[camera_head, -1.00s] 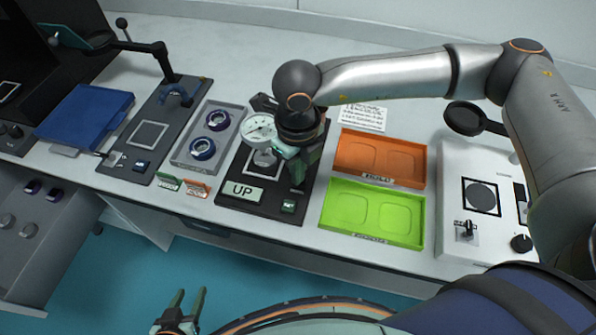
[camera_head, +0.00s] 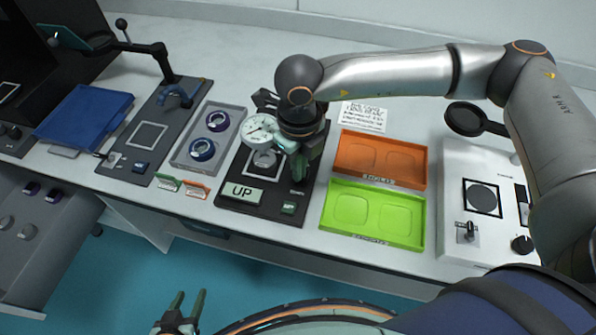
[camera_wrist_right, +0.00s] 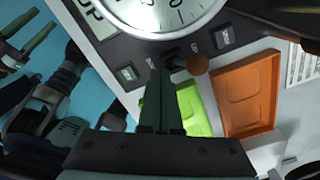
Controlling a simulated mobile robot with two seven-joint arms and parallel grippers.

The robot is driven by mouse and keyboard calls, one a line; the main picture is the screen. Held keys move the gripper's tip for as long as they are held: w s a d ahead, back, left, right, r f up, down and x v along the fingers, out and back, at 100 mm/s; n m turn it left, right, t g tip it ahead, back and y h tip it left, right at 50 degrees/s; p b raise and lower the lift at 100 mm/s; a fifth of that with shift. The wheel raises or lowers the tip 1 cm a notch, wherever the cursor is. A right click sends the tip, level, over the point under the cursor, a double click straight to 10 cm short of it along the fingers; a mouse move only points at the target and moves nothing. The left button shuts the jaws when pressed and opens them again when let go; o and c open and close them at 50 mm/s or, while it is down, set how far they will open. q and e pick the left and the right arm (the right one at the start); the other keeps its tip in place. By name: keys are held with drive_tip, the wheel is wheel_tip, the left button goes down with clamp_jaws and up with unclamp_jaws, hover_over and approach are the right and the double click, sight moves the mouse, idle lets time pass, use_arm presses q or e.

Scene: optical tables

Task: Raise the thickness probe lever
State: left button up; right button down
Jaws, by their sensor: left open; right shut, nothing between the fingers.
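The thickness probe has a dark base (camera_head: 227,212) with a round white dial (camera_head: 260,128) and a display reading UP (camera_head: 242,192). In the right wrist view the dial (camera_wrist_right: 165,12) fills the top, and a short dark lever with a brown round knob (camera_wrist_right: 197,65) sticks out below it. My right gripper (camera_head: 299,178) is over the right side of the probe, shut and empty. Its fingertips (camera_wrist_right: 160,72) are just left of the knob in the wrist view; I cannot tell whether they touch the lever. My left gripper (camera_head: 183,298) is open and empty, low in front of the table.
An orange tray (camera_head: 420,160) and a green tray (camera_head: 330,212) are right of the probe. A grey holder with two rings (camera_head: 236,122) is on its left. A white instrument (camera_head: 455,170) stands at the far right and a blue box (camera_head: 85,115) at the far left.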

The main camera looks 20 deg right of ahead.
wheel_tip(320, 180, up, 7)
drive_tip(key=s+p, duration=0.1)
drive_tip(key=p, duration=0.2)
drive_tip(key=shift+a, duration=0.3)
drive_tip(key=shift+s+f, duration=0.1)
idle(0.6)
